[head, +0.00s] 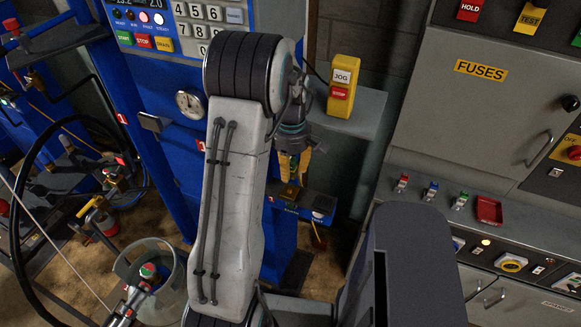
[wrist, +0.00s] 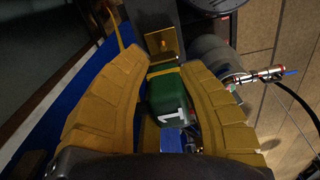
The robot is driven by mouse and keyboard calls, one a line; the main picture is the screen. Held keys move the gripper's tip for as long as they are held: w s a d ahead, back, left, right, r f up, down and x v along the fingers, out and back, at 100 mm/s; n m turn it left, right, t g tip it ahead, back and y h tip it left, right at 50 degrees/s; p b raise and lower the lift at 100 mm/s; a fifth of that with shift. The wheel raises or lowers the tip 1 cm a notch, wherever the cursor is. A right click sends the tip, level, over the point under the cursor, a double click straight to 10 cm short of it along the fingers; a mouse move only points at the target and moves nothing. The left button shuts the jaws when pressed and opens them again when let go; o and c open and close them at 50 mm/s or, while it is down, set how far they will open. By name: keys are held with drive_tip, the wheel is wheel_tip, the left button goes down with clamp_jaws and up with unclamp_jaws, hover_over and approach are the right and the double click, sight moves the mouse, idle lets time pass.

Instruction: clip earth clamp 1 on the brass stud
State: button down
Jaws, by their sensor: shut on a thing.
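Earth clamp 1 is a green body marked with a white 1 (wrist: 168,95), between the yellow fingers of my gripper (wrist: 158,68) in the wrist view. My gripper is shut on it. A squarish brass piece (wrist: 163,43), which looks like the stud or its plate, is just beyond the clamp's far end. I cannot tell whether they touch. In the head view my gripper (head: 293,172) points down over a small blue ledge, with a brass patch (head: 289,193) just below it. The clamp is not clear there.
The blue ledge (head: 284,207) sticks out from the blue cabinet. A yellow jog box (head: 343,87) stands on a grey shelf to the upper right. A grey fuse cabinet (head: 470,110) fills the right side. Hoses and a gas bottle (head: 152,265) are at lower left.

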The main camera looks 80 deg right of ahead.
sight(290, 188)
drive_tip(key=shift+f, duration=0.15)
drive_tip(key=shift+f+b, duration=1.85)
drive_tip(key=shift+f, duration=0.85)
drive_tip(key=shift+b, duration=0.9)
idle(0.7)
drive_tip(key=shift+f+b, duration=0.5)
drive_tip(key=shift+f, duration=0.1)
idle(0.4)
drive_tip(key=c, duration=0.8)
unclamp_jaws()
drive_tip(key=shift+r, duration=0.1)
wheel_tip(290, 188, up, 12)
drive_tip(key=shift+d+f, duration=0.1)
idle(0.6)
